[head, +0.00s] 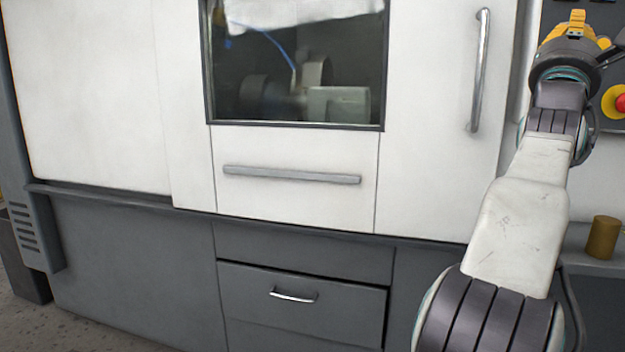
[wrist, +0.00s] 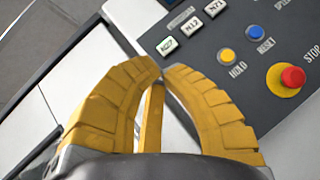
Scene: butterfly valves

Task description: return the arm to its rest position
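My arm rises along the right side of the head view, with its worn white link and dark joints in front of the machine. My gripper (head: 574,22) is at the top right of that view, its yellow fingers small and partly cut off from clear sight. In the wrist view, my gripper (wrist: 161,68) shows two curved, segmented yellow fingers whose tips come together. The fingers show in front of a control panel (wrist: 208,62).
A white and grey machine (head: 300,200) with a window (head: 300,65), handles and a drawer (head: 300,298) fills the head view. A brass-coloured cylinder (head: 603,238) stands on a ledge at right. The panel carries a red stop button (wrist: 292,77) and blue and yellow buttons.

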